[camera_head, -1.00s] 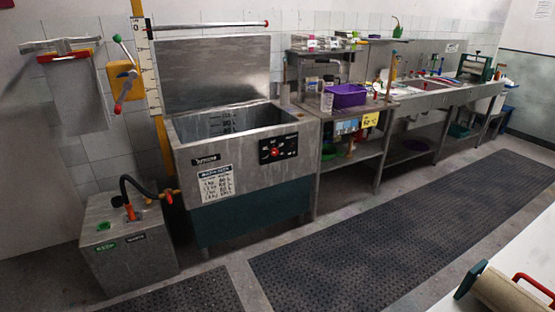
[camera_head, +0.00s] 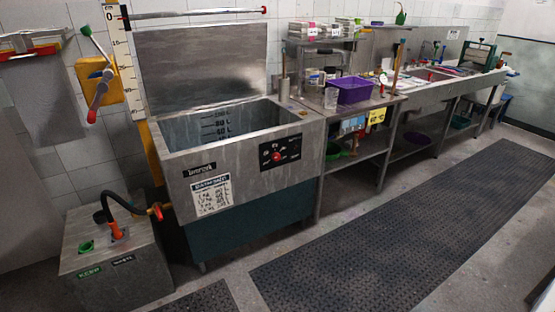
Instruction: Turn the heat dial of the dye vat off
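The dye vat (camera_head: 245,175) is a grey metal tank with its lid raised at the back and a dark teal lower body. It stands left of centre. The heat dial (camera_head: 277,156) is a small red knob on a black panel on the right of the vat's front face. Its exact setting is too small to read. Neither of my grippers is in view.
A grey metal box (camera_head: 115,255) with a dark hose stands at the vat's left. A steel bench (camera_head: 385,105) with a purple bin (camera_head: 353,91) adjoins its right. A black floor mat (camera_head: 395,225) leaves open floor in front.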

